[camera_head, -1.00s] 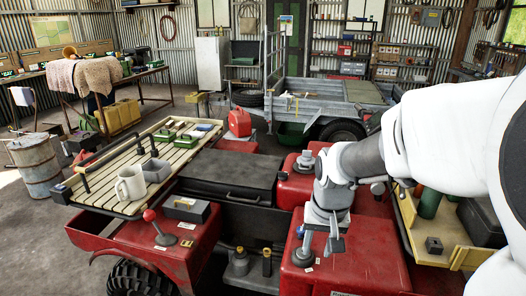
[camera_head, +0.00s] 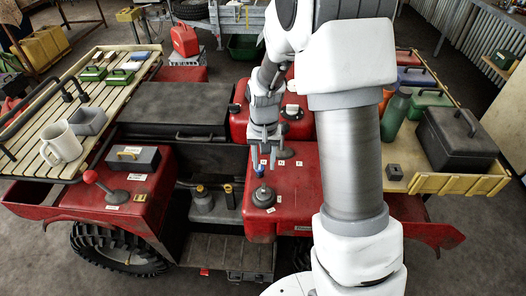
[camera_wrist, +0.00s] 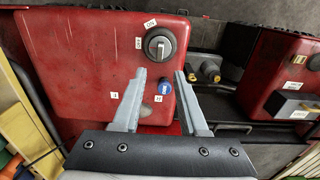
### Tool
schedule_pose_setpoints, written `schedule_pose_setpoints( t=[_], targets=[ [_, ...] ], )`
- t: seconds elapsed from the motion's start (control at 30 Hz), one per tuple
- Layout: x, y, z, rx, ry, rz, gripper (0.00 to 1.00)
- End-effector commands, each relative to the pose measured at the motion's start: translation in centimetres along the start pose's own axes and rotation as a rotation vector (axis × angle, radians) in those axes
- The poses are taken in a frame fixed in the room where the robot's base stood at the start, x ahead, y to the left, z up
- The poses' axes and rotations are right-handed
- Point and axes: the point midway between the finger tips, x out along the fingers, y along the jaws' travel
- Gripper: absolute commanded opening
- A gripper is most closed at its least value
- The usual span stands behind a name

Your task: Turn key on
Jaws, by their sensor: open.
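A round dark switch with a grey grip bar (camera_wrist: 160,44) sits on the red housing in the wrist view, with small ON and OFF labels beside it. It also shows in the head view (camera_head: 263,196). A small blue knob (camera_wrist: 165,87) is on the same housing, and in the head view (camera_head: 259,171) it is just below my fingertips. My gripper (camera_wrist: 161,77) is open and empty, pointing at the housing. The blue knob appears between its fingers in the wrist view, and the grey switch lies beyond the tips. I cannot tell whether a finger touches anything.
A lever with a red ball (camera_head: 90,177) stands on the left red housing. A white mug (camera_head: 60,143) is on the slatted rack. A dark toolbox (camera_head: 456,140) and green bottle (camera_head: 394,115) are on the right tray. Another grey lever (camera_head: 285,153) stands near my gripper.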

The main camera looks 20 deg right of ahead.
Motion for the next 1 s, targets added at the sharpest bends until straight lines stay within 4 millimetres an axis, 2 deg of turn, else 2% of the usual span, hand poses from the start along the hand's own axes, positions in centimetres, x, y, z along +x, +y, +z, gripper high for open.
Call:
schedule_pose_setpoints(
  t=[0.37,1.0],
  targets=[
    [2.3,0.0,0.0,0.001,-0.002,0.001,0.42],
    [9.9,0.0,0.0,0.0,-0.001,0.001,0.42]
  ],
)
